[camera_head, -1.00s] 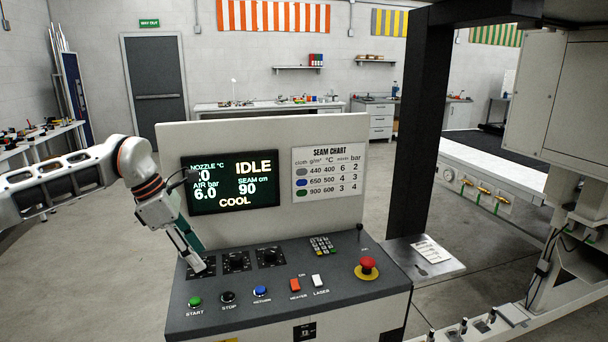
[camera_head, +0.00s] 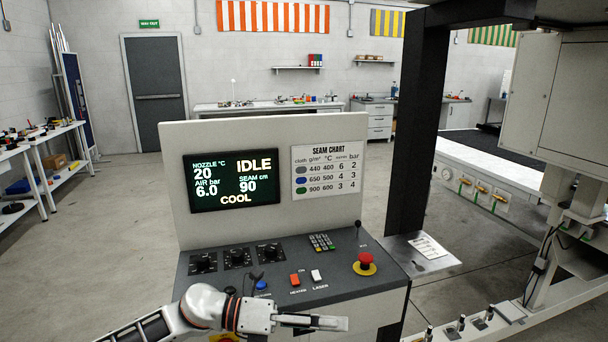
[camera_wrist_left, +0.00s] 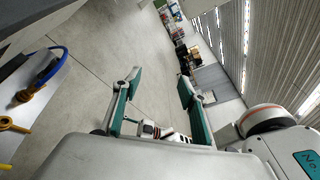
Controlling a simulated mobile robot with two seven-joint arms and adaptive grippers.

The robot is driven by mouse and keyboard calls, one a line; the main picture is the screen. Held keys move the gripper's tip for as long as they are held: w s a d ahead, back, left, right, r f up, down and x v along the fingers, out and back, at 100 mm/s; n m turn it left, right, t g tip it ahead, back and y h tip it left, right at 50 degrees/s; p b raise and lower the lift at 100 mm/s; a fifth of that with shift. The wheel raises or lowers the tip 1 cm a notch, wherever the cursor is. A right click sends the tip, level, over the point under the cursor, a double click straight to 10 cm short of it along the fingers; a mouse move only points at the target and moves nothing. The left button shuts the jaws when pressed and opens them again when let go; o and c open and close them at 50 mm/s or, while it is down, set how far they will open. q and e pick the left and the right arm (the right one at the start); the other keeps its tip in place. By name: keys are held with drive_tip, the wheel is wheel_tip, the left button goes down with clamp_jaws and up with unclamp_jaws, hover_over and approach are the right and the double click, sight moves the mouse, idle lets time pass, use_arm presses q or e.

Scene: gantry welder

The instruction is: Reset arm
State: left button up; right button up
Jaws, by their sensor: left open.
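My left gripper (camera_head: 340,323) is low in the head view, in front of the control console (camera_head: 360,290), pointing right. It is open. In the left wrist view its two teal-padded fingers (camera_wrist_left: 160,88) stand apart with nothing between them. My left arm covers the console's lower left, hiding the green start button and part of the stop button. The console screen (camera_head: 236,181) reads IDLE, COOL, nozzle 20, air 6.0 and seam 90. My right gripper is not in view.
A red emergency button (camera_head: 365,262) stands up at the console's right. Three black dials (camera_head: 237,256) line its left. A dark post (camera_head: 412,140) rises just right of the console. Open floor (camera_head: 110,240) lies to the left.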

use_arm(q)
drive_tip(key=s+a+f+n+t+y, duration=0.1)
drive_tip(key=a+f+n+t+y, duration=0.45)
drive_tip(key=n, duration=0.95)
drive_tip(key=s+a+f+n+t+y, duration=0.1)
drive_tip(key=a+f+n+t+y, duration=0.1)
drive_tip(key=a+f+n+t, duration=1)
drive_tip(key=s+a+f+n+g+y, duration=0.3)
drive_tip(key=s+a+f+n, duration=0.1)
drive_tip(key=s+f+n, duration=0.2)
drive_tip(key=s+a+f+n+g+y, duration=0.3)
drive_tip(key=s+f+n, duration=0.3)
drive_tip(key=s+f, duration=0.3)
drive_tip(key=shift+s+a+n+y, duration=0.4)
drive_tip(key=shift+s+a, duration=0.1)
drive_tip(key=shift+a, duration=0.2)
drive_tip(key=shift+g, duration=0.25)
